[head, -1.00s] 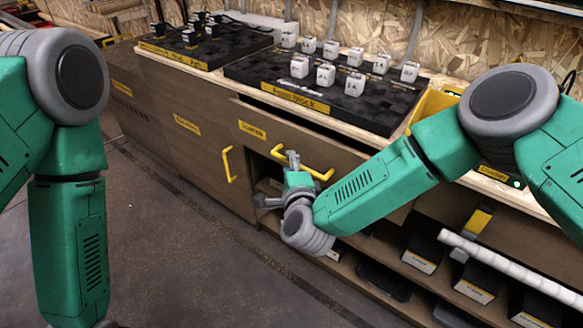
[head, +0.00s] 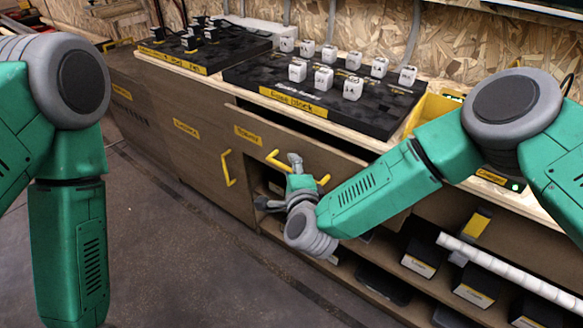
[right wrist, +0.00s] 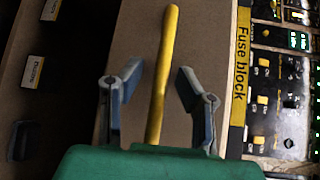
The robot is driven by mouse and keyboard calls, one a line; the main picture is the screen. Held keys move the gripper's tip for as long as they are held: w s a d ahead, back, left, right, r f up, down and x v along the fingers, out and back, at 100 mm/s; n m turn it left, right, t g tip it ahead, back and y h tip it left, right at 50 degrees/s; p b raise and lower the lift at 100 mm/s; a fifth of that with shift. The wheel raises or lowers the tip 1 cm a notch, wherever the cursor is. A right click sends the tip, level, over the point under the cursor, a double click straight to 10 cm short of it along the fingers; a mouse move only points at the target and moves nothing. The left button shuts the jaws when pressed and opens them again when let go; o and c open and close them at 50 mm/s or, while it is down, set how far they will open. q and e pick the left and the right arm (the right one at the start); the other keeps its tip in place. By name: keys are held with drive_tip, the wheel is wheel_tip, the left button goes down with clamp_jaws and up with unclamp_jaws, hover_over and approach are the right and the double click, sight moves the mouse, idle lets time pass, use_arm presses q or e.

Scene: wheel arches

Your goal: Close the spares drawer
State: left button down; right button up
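The spares drawer (head: 330,158) is a brown front under the worktop with a yellow label. A dark gap behind its top edge shows it stands partly out. Its yellow bar handle (head: 277,160) is partly hidden by my right gripper (head: 281,182). In the right wrist view, my right gripper (right wrist: 160,70) is open, with one finger on each side of the yellow handle (right wrist: 165,50). A space shows between each finger and the bar. I cannot tell whether the palm touches it. My left gripper is out of view below the left arm.
A cupboard door with a yellow handle (head: 227,168) is left of the drawer. The fuse block board (head: 380,108) with white cubes lies on the worktop above. Labelled bins (head: 421,258) and a white pole (head: 510,270) are at lower right. The floor at left is clear.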

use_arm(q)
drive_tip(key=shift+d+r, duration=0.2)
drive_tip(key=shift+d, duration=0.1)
use_arm(e)
drive_tip(key=v, duration=1.2)
